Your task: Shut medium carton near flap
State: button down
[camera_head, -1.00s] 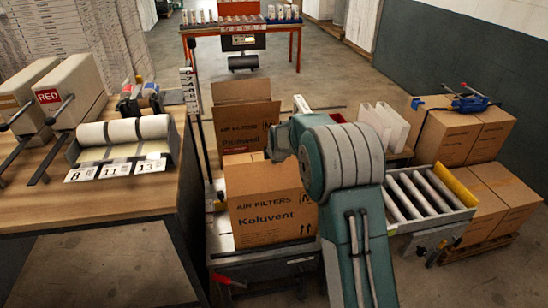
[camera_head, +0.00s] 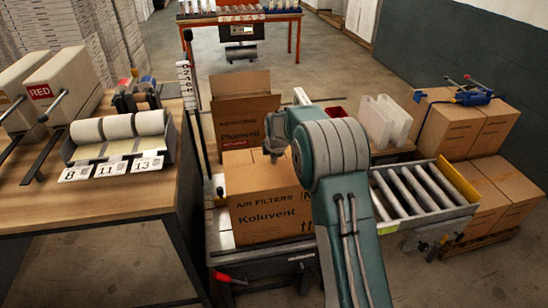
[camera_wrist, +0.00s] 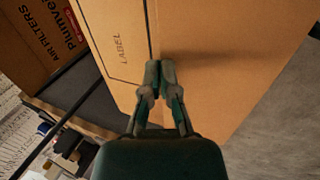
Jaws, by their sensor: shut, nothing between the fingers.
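The medium carton (camera_head: 268,215), brown and printed "AIR FILTERS Koluvent", stands on the dark stand left of my arm. Its top (camera_head: 238,172) looks about flat; my arm hides its right part. My gripper (camera_head: 274,158) points down at the top from above. In the wrist view the gripper (camera_wrist: 160,64) is shut and empty, its tips at or just above the cardboard, beside a seam between two top panels. The left panel (camera_wrist: 118,45) has a printed "LABEL" frame; the right panel (camera_wrist: 225,60) carries a shadow. I cannot tell whether the tips touch.
A carton printed "Plumvent" (camera_head: 240,122) stands behind with a flap upright. A roller conveyor (camera_head: 425,195) lies right of my arm. A wooden bench (camera_head: 90,195) with rollers and number cards is at left. A thin upright post (camera_head: 195,110) stands left of the cartons.

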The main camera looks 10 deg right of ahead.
jog(key=shift+w+f, duration=0.2)
jog(key=shift+f, duration=0.25)
dwell(0.5)
